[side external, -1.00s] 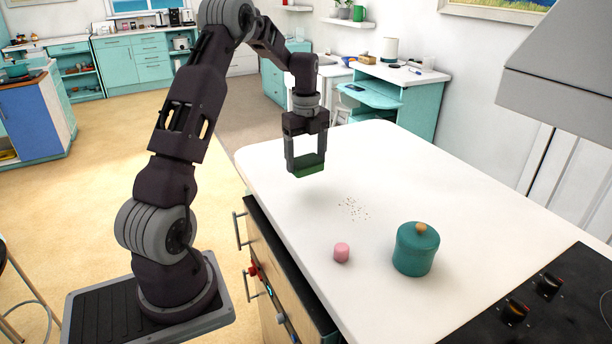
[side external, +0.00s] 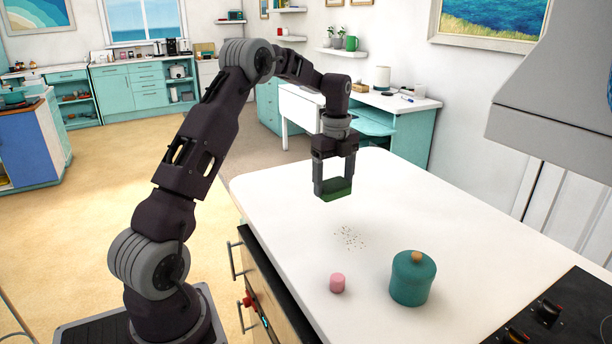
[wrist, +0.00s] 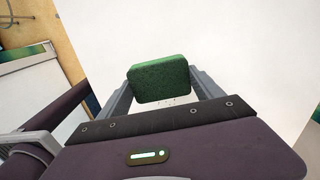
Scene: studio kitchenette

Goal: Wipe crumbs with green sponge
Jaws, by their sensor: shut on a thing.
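The green sponge (side external: 338,189) is held between the fingers of my gripper (side external: 335,184), above the white countertop. In the wrist view the sponge (wrist: 161,79) fills the space between the two fingers (wrist: 163,88). My gripper points down and is shut on it. The crumbs (side external: 349,238) lie scattered in a small patch on the countertop, in front of and below the sponge in the side view. A few specks show just below the sponge in the wrist view.
A black stove (side external: 560,315) is at the right, under a grey hood (side external: 560,85). The counter around the crumbs is clear.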

